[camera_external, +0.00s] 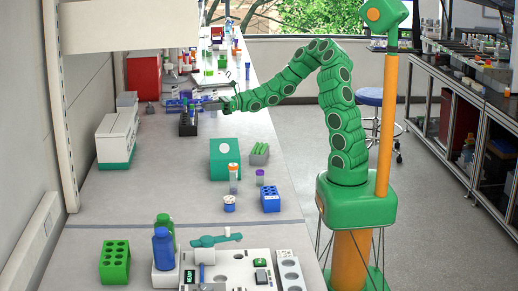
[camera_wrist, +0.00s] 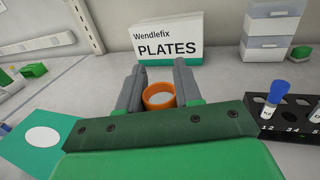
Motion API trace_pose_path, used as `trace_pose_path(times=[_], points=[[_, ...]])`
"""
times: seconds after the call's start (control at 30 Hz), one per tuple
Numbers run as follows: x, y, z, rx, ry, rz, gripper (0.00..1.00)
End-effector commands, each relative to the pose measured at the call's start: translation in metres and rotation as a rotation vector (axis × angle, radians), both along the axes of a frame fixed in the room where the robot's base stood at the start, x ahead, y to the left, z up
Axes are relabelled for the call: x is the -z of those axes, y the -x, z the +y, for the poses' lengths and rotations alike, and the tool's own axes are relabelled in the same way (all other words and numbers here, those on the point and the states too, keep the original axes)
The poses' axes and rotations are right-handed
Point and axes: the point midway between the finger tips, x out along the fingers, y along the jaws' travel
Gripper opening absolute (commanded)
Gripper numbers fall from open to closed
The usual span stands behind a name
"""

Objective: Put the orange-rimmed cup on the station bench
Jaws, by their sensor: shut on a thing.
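The orange-rimmed cup (camera_wrist: 158,97) shows in the wrist view between the two grey fingers of my gripper (camera_wrist: 158,88). The fingers are shut on it, one on each side. Its rim faces up and its inside looks pale; its lower part is hidden by my gripper's green body. In the external view, my gripper (camera_external: 208,104) reaches left over the far part of the long bench (camera_external: 165,190). The cup cannot be made out clearly there, and its height above the bench is hard to tell.
A white Wendlefix PLATES box (camera_wrist: 167,38) stands beyond the cup. A black tube rack (camera_wrist: 285,120) is to its right, and a teal box with a white disc (camera_wrist: 30,145) is at lower left. In the external view, instruments (camera_external: 240,268) fill the near bench end; bare surface lies left of centre.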

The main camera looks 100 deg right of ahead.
Motion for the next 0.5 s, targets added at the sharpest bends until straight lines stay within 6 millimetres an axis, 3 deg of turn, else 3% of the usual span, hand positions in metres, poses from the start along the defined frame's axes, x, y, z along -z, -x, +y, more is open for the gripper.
trace_pose_path(times=[0.2,0.5], points=[[0.014,0.041,-0.03,-0.005,-0.001,-0.003,0.05],[0.037,0.096,-0.057,-0.018,-0.003,-0.001,0.05]])
